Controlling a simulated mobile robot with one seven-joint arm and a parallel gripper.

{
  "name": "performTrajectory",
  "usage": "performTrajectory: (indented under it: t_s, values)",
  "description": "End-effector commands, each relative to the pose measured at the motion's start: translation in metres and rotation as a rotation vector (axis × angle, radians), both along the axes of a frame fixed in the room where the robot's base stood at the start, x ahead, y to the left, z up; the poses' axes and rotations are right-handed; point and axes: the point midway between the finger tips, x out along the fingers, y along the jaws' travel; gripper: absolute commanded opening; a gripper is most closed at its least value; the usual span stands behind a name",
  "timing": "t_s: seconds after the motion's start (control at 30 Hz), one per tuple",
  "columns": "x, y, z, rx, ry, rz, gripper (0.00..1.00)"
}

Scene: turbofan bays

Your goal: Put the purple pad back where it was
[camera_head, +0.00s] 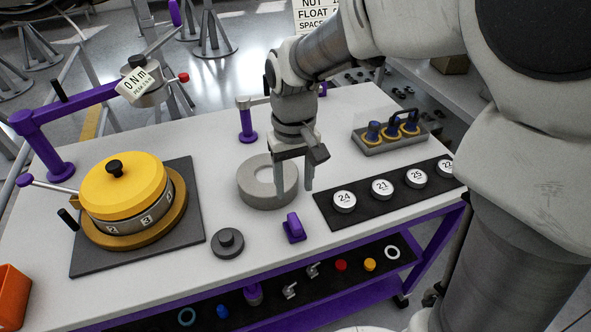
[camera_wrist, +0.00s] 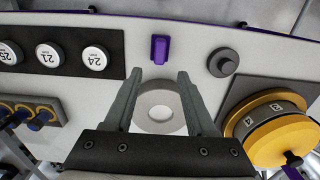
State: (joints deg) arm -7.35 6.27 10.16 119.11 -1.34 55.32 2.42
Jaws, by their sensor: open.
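The purple pad (camera_head: 293,228), a small upright purple block, is on the white table near its front edge. In the wrist view the purple pad (camera_wrist: 160,48) is ahead of my fingertips, apart from them. My gripper (camera_head: 293,190) is open and empty, pointing down over the grey ring (camera_head: 254,190), on the pad's far side. In the wrist view my gripper (camera_wrist: 160,75) has its two fingers spread, with the grey ring (camera_wrist: 160,125) seen between them. I cannot tell the exact height of the fingertips above the table.
A black strip with numbered white discs (camera_head: 382,187) lies right of the pad. A grey knobbed disc (camera_head: 228,243) is left of it. A yellow-lidded drum (camera_head: 124,185) stands on a dark mat at left. A holder with yellow-ringed blue plugs (camera_head: 390,139) is at back right.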

Motion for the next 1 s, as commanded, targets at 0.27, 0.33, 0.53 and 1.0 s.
performTrajectory:
  t_s: [0.27, 0.33, 0.53, 1.0]
  values:
    - [-0.020, -0.028, 0.039, 0.003, -0.106, -0.056, 0.56]
    - [-0.031, -0.040, 0.052, 0.007, -0.154, -0.083, 0.56]
    - [-0.066, -0.071, 0.082, 0.023, -0.290, -0.158, 0.56]
    - [-0.124, -0.106, 0.101, 0.068, -0.496, -0.268, 0.56]
